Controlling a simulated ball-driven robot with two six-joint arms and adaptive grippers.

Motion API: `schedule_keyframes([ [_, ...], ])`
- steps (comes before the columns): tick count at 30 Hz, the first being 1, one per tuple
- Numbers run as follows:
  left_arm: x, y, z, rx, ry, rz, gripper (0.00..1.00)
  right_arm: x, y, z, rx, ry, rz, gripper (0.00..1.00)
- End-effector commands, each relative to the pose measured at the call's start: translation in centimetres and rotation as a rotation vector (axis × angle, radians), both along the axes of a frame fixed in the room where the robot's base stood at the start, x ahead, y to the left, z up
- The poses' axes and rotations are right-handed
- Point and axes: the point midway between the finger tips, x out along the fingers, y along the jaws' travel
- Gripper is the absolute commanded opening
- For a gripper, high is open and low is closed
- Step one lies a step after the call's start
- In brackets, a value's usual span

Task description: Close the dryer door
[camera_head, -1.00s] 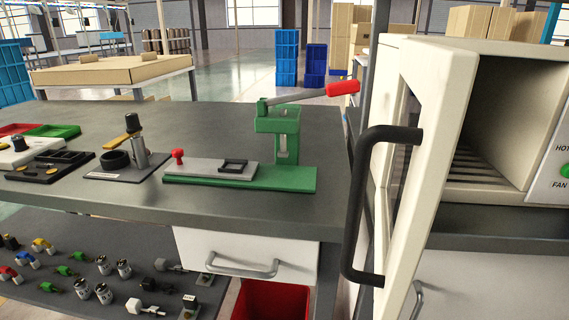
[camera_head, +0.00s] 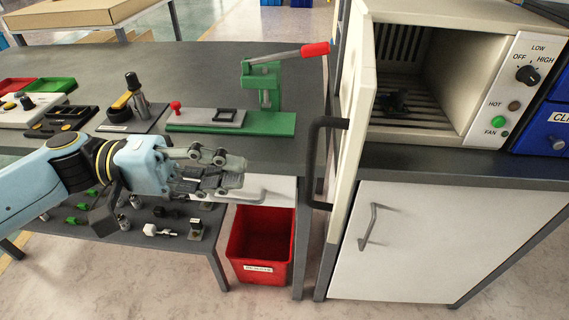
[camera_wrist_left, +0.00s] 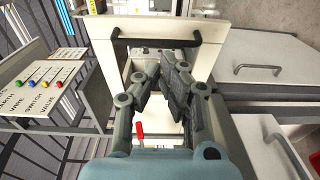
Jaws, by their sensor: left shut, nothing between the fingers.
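My right gripper is not in view.
A green lever press (camera_head: 262,85) with a red grip stands on the grey bench (camera_head: 200,65). A red bin (camera_head: 262,245) is below the bench. A white cabinet (camera_head: 400,245) is under the dryer. Floor in front is clear.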

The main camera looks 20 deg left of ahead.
Motion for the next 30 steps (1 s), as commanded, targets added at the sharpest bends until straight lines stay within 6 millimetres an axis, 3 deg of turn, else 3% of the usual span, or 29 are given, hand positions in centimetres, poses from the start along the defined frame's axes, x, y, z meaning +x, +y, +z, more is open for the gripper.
schedule_keyframes([
  [6,1.5,-4.3,0.3,-0.006,-0.002,0.002,0.0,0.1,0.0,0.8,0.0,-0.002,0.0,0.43],
  [12,2.3,-6.4,0.1,-0.002,-0.001,0.002,0.0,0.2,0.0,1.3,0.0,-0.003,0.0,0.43],
  [30,2.4,-7.2,0.0,0.001,0.001,0.01,0.0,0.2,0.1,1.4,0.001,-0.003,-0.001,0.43],
])
